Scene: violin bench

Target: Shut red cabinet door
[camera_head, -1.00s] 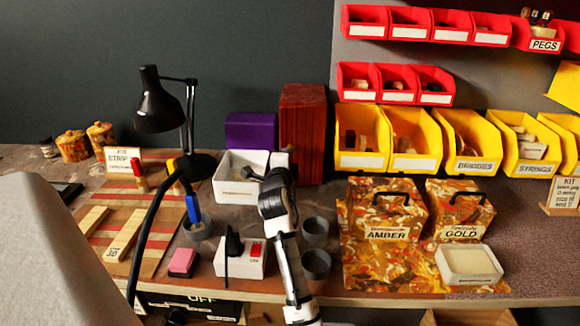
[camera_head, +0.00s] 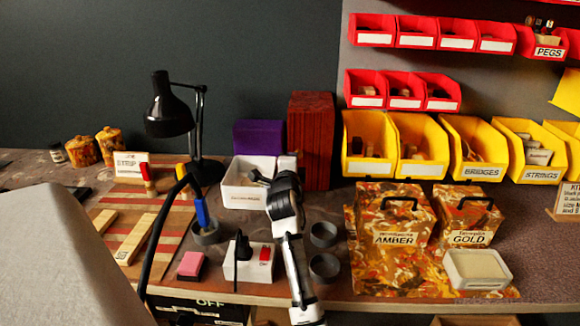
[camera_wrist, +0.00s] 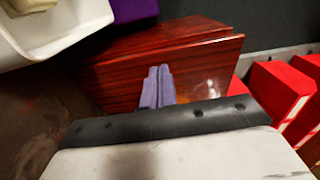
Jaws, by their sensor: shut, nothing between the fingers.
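The red cabinet (camera_head: 311,140) is a tall, dark red wooden box standing at the back of the bench, right of a purple box. In the wrist view its glossy red panel (camera_wrist: 200,72) fills the middle, with a second red edge just behind its top. A narrow gap shows between them, so the door looks nearly closed. My gripper (camera_head: 262,178) is in front of the cabinet and to its left, over the white bin. In the wrist view its fingers (camera_wrist: 156,76) are together and empty before the panel; whether they touch it, I cannot tell.
A white bin (camera_head: 246,197) and a purple box (camera_head: 258,137) stand left of the cabinet. A black lamp (camera_head: 168,112) is farther left. Yellow bins (camera_head: 369,166) are close on the right, and grey cups (camera_head: 324,268) stand in front.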

